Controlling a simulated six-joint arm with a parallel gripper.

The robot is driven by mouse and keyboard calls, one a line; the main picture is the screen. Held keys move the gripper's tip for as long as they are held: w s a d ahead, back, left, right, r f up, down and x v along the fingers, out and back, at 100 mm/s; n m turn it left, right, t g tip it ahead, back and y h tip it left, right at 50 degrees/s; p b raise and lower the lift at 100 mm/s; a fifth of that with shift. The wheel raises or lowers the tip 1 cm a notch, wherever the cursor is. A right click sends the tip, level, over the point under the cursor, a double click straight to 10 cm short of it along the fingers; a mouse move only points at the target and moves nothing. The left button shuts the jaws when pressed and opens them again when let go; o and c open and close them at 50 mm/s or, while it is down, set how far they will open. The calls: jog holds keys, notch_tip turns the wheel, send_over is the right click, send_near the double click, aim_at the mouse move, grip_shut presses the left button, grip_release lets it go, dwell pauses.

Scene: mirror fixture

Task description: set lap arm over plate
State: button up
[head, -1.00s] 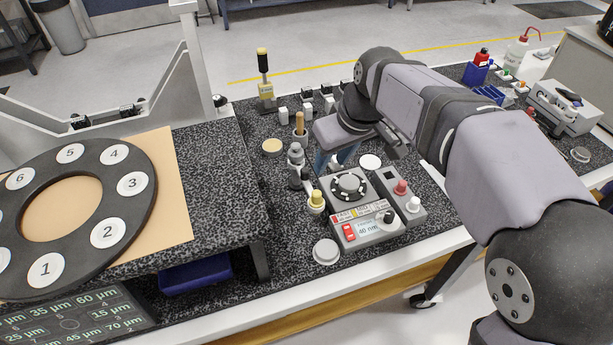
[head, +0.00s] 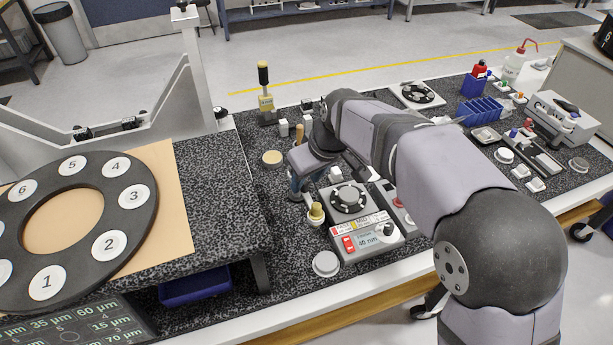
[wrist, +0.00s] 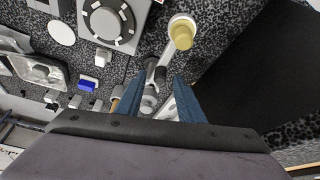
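The lap arm is a small grey jointed lever; in the wrist view it (wrist: 156,68) runs to a yellow-topped knob (wrist: 181,34). That knob also shows in the head view (head: 316,213). The plate, a dark disc with pale pads (head: 348,198), sits on a grey unit just right of the knob; it also shows in the wrist view (wrist: 109,22). My gripper (wrist: 158,80) points down with its blue fingers apart, the lap arm showing between and beyond them. In the head view my gripper (head: 295,186) hides most of the lap arm. I cannot tell whether the fingers touch it.
A raised speckled shelf (head: 215,190) with a large numbered ring (head: 135,198) stands close on the left.

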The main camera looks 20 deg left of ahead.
jog(key=shift+a+f, duration=0.1)
jog(key=shift+f, duration=0.3)
jog(key=shift+w, duration=0.1)
grip_shut()
